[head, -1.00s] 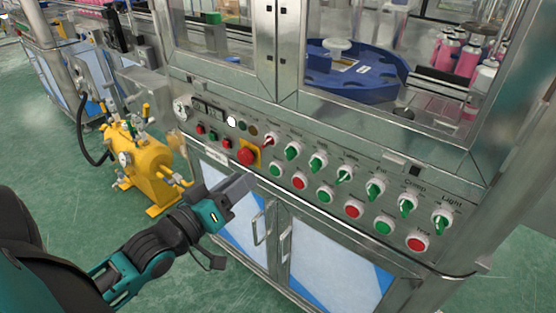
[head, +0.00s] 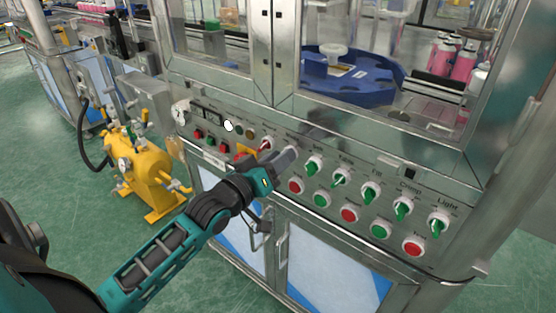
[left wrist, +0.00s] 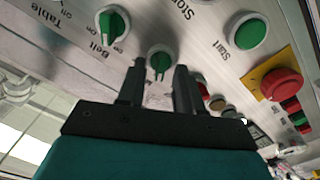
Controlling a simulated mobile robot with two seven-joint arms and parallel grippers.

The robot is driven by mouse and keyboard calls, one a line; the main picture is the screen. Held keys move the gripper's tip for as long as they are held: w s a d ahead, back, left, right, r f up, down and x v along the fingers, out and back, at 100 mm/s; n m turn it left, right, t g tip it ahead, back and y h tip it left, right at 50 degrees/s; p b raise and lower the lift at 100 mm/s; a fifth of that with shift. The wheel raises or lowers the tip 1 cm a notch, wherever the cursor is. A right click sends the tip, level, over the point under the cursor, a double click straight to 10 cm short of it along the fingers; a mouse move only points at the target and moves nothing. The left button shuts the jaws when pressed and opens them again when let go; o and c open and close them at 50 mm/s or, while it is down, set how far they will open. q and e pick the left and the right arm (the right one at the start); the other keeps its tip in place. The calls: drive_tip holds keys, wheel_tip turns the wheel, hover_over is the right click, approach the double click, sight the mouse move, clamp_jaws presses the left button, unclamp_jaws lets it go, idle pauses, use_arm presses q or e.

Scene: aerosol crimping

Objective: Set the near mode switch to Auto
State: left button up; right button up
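The mode switch (left wrist: 160,62), a white round base with a green handle, shows in the left wrist view just beyond my left fingertips; its label is hidden. My left gripper (left wrist: 158,84) is open, one finger to each side of the switch's handle. I cannot tell if the fingers touch it. In the head view my left gripper (head: 287,158) reaches the panel and hides this switch. It lies between the red-handled switch (head: 266,143) and the green Belt switch (head: 314,165). My right gripper is not in view.
The green Belt switch also shows in the left wrist view (left wrist: 113,22). Table (head: 340,178), Fill (head: 371,192), Crimp (head: 403,207) and Light (head: 438,223) switches follow to the right. A green Start button (left wrist: 246,30) and red emergency knob (left wrist: 282,84) lie close by.

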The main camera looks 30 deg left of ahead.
use_arm(q)
drive_tip(key=c, duration=0.6)
clamp_jaws()
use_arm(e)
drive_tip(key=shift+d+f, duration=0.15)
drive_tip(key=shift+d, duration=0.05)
use_arm(q)
drive_tip(key=shift+d+m+p, duration=0.15)
drive_tip(key=shift+m+p, duration=1.95)
drive_tip(key=shift+m, duration=0.8)
drive_tip(key=shift+d+m+p, duration=0.15)
drive_tip(key=shift+m+p, duration=1.9)
drive_tip(key=shift+m, duration=0.85)
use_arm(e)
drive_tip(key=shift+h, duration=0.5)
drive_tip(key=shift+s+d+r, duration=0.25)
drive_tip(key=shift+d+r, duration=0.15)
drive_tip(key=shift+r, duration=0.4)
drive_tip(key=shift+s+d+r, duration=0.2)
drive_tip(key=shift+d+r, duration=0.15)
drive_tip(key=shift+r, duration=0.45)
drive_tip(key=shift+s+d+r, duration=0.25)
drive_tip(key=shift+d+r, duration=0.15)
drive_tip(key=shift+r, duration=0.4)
use_arm(q)
drive_tip(key=shift+m, duration=0.3)
